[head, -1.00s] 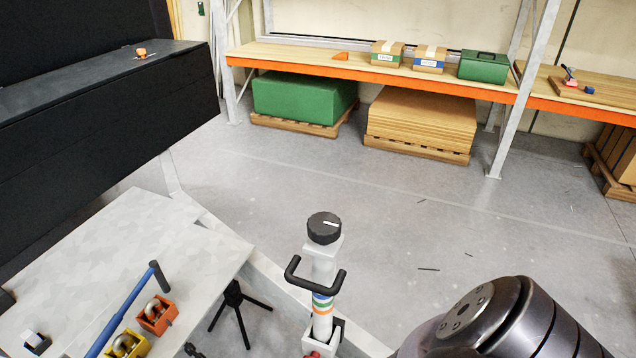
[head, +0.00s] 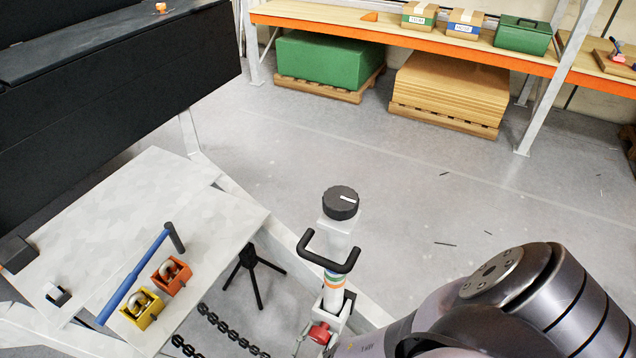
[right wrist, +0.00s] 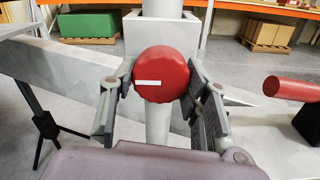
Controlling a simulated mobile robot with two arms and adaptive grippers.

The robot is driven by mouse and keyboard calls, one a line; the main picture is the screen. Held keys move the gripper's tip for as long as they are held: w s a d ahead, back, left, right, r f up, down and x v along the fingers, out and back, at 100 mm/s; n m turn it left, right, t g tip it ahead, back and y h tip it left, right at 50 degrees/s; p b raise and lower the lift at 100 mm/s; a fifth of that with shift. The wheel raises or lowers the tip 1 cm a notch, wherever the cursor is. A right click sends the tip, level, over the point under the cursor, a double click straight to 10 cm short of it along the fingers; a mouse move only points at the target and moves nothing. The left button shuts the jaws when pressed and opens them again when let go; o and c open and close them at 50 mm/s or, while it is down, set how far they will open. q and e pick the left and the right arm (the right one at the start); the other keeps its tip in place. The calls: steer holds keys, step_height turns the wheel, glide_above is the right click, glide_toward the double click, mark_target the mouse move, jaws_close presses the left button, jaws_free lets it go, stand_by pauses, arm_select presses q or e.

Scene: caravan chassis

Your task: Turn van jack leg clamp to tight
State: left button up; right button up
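The jack leg's clamp has a round red knob (right wrist: 165,74) with a white mark lying nearly level in the right wrist view. It also shows in the head view (head: 320,333) low on the white jack post (head: 341,228), which has a black handle and black top knob. My right gripper (right wrist: 161,85) is open, with one finger on each side of the red knob. I cannot tell whether either finger touches it. In the head view my right arm comes in from the lower right and the fingers cannot be made out. My left gripper is in neither view.
A red cylinder (right wrist: 288,88) lies right of the gripper in the right wrist view. A pale deck (head: 215,211) holds a blue-handled tool (head: 134,280), an orange block (head: 171,275) and a yellow block (head: 141,308). A chain (head: 230,333) hangs nearby. Open floor (head: 420,195) lies behind.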

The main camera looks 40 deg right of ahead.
steer(key=c, duration=0.5)
steer(key=shift+c, duration=0.5)
